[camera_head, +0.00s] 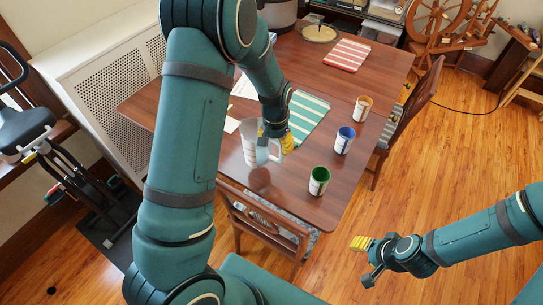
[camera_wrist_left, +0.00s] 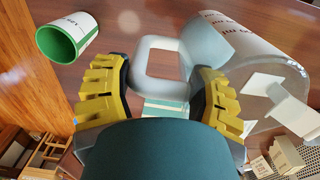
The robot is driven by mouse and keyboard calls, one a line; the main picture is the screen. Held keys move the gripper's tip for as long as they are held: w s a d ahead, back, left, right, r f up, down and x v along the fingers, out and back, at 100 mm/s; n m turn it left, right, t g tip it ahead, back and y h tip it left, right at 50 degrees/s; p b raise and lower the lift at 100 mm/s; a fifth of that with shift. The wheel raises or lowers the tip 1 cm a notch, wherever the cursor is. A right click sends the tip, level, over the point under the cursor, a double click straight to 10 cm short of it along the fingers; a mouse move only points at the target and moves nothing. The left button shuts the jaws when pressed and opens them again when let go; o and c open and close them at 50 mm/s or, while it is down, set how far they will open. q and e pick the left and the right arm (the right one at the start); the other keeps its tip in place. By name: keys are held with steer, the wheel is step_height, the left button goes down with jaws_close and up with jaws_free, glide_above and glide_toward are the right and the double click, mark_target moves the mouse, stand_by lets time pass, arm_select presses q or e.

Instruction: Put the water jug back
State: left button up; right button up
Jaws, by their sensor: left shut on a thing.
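The clear water jug (camera_head: 250,150) is upright over the near-left part of the wooden table (camera_head: 290,190); I cannot tell whether its base touches the tabletop. My left gripper (camera_head: 274,146) is shut on the jug's handle, at the jug's right side. In the left wrist view, the jug (camera_wrist_left: 262,62) lies beyond the yellow fingers (camera_wrist_left: 158,88), with its pale looped handle (camera_wrist_left: 152,62) between them. My right gripper (camera_head: 366,262) is open and empty, over the floor right of the table.
Green (camera_head: 319,181), blue (camera_head: 344,140) and orange (camera_head: 363,108) cups line the table's right side. A green striped mat (camera_head: 308,112) lies behind the gripper, a red striped one (camera_head: 347,54) farther back. Chairs (camera_head: 262,226) stand at the near and right edges.

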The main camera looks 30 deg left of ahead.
arm_select(q)
steer(key=shift+w+f, duration=0.15)
steer(key=shift+f, duration=2.65)
steer(key=shift+r, duration=0.1)
steer(key=shift+b, duration=0.35)
steer(key=o, duration=1.4)
steer(key=shift+f, duration=0.2)
steer(key=shift+c, duration=0.2)
steer(key=shift+r, duration=0.15)
